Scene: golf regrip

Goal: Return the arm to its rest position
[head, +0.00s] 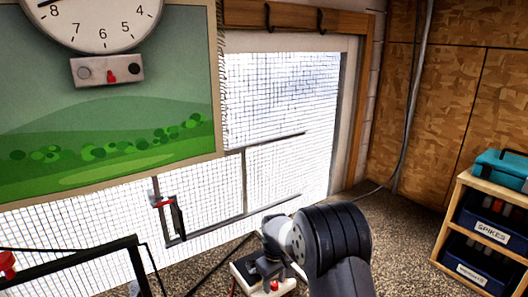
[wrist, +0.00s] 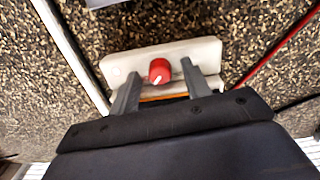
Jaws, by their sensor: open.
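My gripper (wrist: 160,70) is open in the wrist view, with its two grey fingers spread. A red knob with a white mark (wrist: 160,72) shows between the fingers, with visible gaps on both sides. The knob is on a pale plate or block (wrist: 205,52); I cannot tell the height of the fingers above it. In the head view my arm reaches in from the bottom right of centre, and its dark wrist end is over the pale block (head: 240,268). My fingertips are hard to make out there.
A clock (head: 95,20) and a panel with a red switch (head: 107,70) are on the left wall. A wire mesh screen (head: 275,100) stands behind my arm. A wooden shelf (head: 463,195) with labelled bins and a teal case (head: 502,168) is at right. Speckled floor shows between.

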